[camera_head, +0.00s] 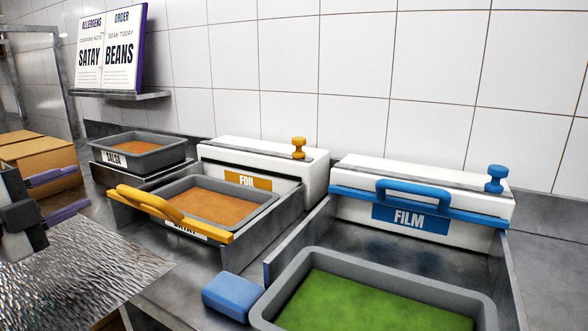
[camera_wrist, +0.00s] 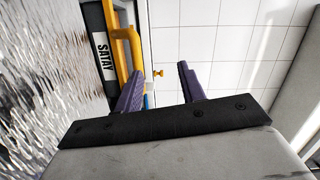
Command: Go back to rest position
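My gripper (camera_head: 83,187) is at the left edge of the head view, above a crinkled silvery sheet (camera_head: 75,270). Its two purple fingers are apart with nothing between them. In the wrist view my gripper (camera_wrist: 160,70) also shows spread, empty fingers pointing at the tiled wall. Part of the arm is cut off by the left edge of the head view.
The satay tray (camera_head: 270,205) sits at the foil dispenser (camera_head: 230,152), with a yellow handle (camera_head: 165,210) in front. A green-filled tray (camera_head: 480,300) stands before the film dispenser (camera_head: 460,190), beside a blue block (camera_head: 232,295). The salsa tray (camera_head: 170,157) and cardboard boxes (camera_head: 45,158) are farther left.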

